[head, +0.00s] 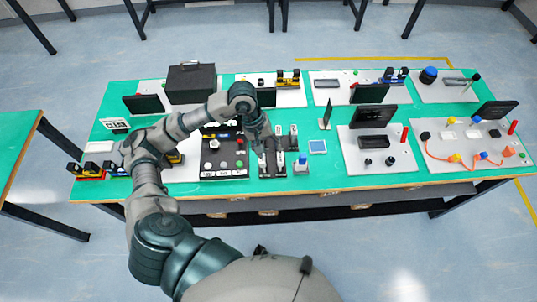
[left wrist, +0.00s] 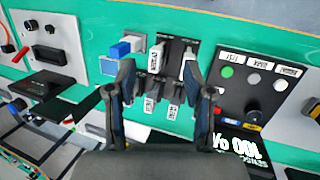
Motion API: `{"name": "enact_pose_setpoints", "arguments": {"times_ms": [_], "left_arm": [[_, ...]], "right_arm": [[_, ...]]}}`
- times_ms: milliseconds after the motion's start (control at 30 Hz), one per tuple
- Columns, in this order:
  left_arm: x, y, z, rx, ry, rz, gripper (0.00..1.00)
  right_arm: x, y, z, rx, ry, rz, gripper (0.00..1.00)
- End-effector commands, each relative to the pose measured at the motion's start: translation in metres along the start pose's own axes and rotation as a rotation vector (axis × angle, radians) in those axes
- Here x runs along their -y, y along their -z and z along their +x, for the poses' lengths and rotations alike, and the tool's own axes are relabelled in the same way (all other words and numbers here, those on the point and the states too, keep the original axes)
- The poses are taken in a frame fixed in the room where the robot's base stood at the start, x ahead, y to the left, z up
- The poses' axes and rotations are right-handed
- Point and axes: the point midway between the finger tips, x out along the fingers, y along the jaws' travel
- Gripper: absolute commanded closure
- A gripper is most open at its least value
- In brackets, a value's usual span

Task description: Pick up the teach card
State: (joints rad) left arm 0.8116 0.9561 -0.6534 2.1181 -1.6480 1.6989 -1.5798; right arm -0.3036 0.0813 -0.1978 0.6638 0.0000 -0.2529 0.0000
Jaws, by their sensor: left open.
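My left gripper (head: 270,153) is over the front middle of the green table. In the left wrist view its two fingers (left wrist: 159,78) are apart, with nothing held between them. Black holders with white upright pieces (left wrist: 157,54) and QR-type labels stand beyond and between the fingers; contact cannot be told. A small blue-and-white square card (head: 318,147) lies flat to the right of the gripper, and left of the fingers in the wrist view (left wrist: 108,66). No readable label shows which piece is the teach card. My right gripper is not in view.
A black button panel (head: 223,157) stands left of the gripper. A blue-topped block (head: 302,160) is close on its right. Grey boards with a black screen (head: 369,118) and an orange cable (head: 470,155) fill the right side. Bare green table shows between boards.

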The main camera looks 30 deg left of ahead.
Motion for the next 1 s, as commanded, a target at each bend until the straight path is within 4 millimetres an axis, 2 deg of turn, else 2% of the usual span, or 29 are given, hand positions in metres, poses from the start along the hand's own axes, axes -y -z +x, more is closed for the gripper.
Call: {"name": "enact_pose_setpoints", "arguments": {"times_ms": [33, 100, 233, 367, 633, 733, 1000], "left_arm": [[0.015, 0.013, -0.011, -0.065, 0.068, 0.026, 0.48], [0.029, 0.025, -0.021, -0.12, 0.14, 0.05, 0.48], [0.042, 0.033, -0.021, -0.154, 0.194, 0.062, 0.48], [0.046, 0.037, 0.005, -0.149, 0.195, 0.061, 0.48], [0.056, 0.047, 0.067, -0.146, 0.192, 0.061, 0.48], [0.059, 0.05, 0.081, -0.148, 0.191, 0.061, 0.48], [0.06, 0.055, 0.104, -0.147, 0.189, 0.06, 0.48]], "right_arm": [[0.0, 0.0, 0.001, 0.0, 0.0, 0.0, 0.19], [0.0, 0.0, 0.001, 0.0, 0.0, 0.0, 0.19], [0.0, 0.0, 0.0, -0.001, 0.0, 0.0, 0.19], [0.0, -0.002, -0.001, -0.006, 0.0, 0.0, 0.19], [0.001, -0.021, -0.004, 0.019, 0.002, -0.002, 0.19], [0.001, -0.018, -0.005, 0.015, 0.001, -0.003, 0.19], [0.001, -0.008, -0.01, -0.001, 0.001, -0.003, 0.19]]}}
